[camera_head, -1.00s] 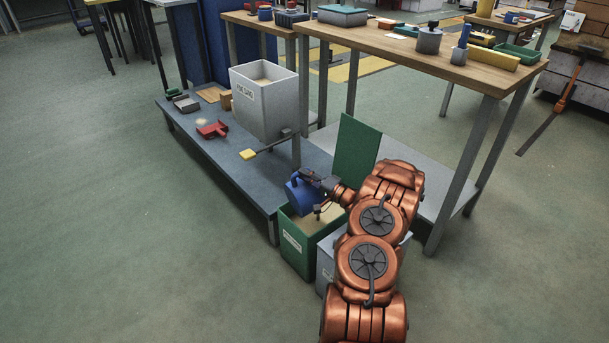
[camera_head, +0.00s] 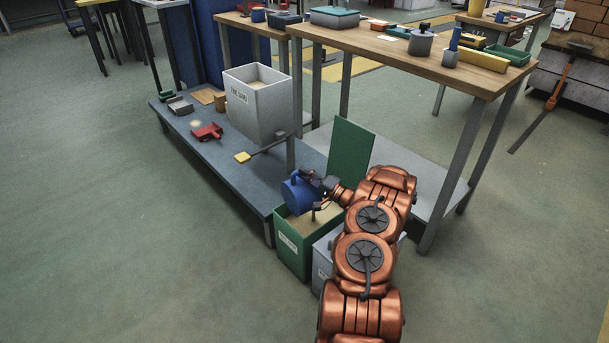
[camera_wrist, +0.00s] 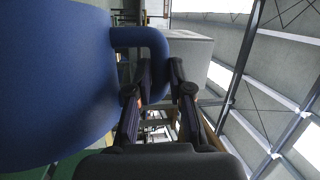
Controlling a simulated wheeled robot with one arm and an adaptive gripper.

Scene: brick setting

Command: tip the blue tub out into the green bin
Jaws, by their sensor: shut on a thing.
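The blue tub (camera_head: 298,195) is tilted over the open top of the green bin (camera_head: 292,257). My gripper (camera_head: 318,180) is shut on the tub's handle, at the tub's right side. In the wrist view the tub (camera_wrist: 55,85) fills the left side, and my gripper (camera_wrist: 160,85) has its dark fingers around the blue handle. The green bin stands on the floor with its lid (camera_head: 349,150) raised upright. Pale sand-coloured material shows inside the bin. The inside of the tub is hidden, so I cannot tell what it holds.
A grey box (camera_head: 322,262) stands right of the green bin, under my arm. A low grey platform (camera_head: 240,172) holds a white bin (camera_head: 262,110), a red scoop (camera_head: 207,132) and a yellow-ended tool (camera_head: 243,157). A wooden-topped table (camera_head: 400,52) stands behind. The floor at left is clear.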

